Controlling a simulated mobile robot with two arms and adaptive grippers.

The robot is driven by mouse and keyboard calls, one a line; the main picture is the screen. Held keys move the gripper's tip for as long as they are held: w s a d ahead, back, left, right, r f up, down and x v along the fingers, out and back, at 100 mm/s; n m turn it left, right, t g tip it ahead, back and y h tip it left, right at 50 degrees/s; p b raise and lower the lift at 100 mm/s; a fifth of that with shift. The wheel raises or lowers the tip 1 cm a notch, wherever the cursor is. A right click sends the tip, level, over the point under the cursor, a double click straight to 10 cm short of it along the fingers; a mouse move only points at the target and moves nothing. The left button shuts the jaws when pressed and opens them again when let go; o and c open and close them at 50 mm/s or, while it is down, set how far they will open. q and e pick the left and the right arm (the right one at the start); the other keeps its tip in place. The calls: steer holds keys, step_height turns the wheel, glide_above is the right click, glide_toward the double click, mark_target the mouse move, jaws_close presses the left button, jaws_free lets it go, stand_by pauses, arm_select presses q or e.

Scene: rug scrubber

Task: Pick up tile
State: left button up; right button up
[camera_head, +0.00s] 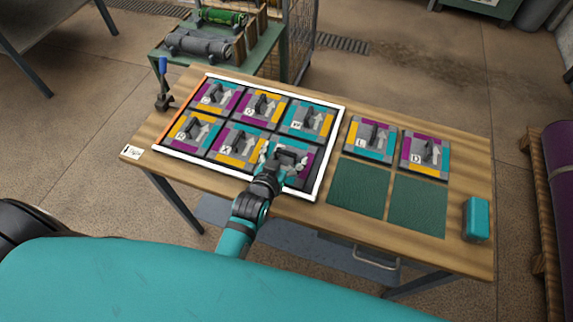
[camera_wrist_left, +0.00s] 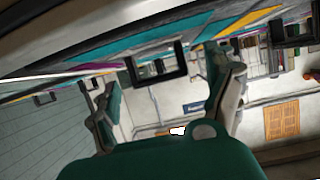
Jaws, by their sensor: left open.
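Several square tiles with purple, teal and yellow edges, pale arrows and black handles lie on a wooden workbench. Six sit in two rows inside a white frame (camera_head: 330,150) with an orange left edge. Two more, tile L (camera_head: 369,138) and tile D (camera_head: 424,154), lie right of the frame. My left gripper (camera_head: 284,163) is over the front right framed tile (camera_head: 308,156) and hides much of it. In the left wrist view my left gripper (camera_wrist_left: 160,75) is open, with a black handle (camera_wrist_left: 158,66) showing between and beyond its fingers. Contact cannot be told. My right gripper is not in view.
Two bare green mats (camera_head: 358,187) (camera_head: 417,204) lie in front of tiles L and D. A teal block (camera_head: 476,219) stands at the bench's right end. A blue-handled clamp (camera_head: 163,85) is at the back left corner. A green cart (camera_head: 262,50) stands behind.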

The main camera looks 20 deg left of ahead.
arm_select(q)
steer(key=shift+b+x, duration=0.3)
steer(key=shift+x, duration=0.6)
steer(key=shift+r, duration=0.1)
steer(key=c, duration=1.5)
